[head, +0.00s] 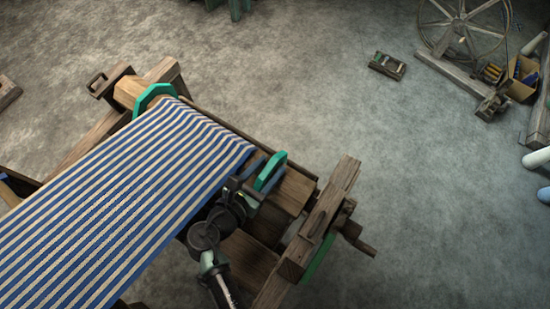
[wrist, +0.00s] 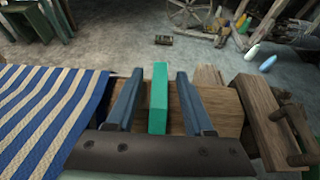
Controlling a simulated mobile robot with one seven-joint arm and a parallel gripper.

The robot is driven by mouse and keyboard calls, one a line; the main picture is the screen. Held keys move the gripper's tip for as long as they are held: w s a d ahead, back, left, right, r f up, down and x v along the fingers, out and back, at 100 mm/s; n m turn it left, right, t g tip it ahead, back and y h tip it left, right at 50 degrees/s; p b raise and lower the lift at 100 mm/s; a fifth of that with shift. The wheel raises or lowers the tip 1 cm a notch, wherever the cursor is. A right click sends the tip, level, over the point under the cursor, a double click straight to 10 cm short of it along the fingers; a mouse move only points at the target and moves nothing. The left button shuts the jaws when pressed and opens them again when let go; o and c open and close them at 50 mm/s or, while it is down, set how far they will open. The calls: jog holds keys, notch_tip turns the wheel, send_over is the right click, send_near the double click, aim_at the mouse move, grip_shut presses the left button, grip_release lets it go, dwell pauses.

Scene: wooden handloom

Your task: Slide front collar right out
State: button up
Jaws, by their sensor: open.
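The front right collar is a teal, many-sided disc (head: 270,171) on the wooden front beam (head: 287,193), just right of the striped cloth's edge. In the wrist view the collar (wrist: 158,98) stands edge-on between my two blue-grey fingers. My gripper (wrist: 160,76) is open, with one finger on each side of the collar and a visible gap on both sides. In the head view my gripper (head: 259,176) reaches in from below, and my wrist hides part of the beam. The blue and cream striped cloth (head: 120,200) lies left of the collar.
A second teal collar (head: 153,97) sits at the cloth's far end. Bare beam (wrist: 222,108) runs right of my gripper up to a wooden frame post (head: 322,218) with a handle (head: 358,238). A spinning wheel (head: 465,28) and a small wooden block (head: 387,65) stand well away on the floor.

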aim_at(283, 154)
jog(key=shift+x, duration=1.65)
grip_shut()
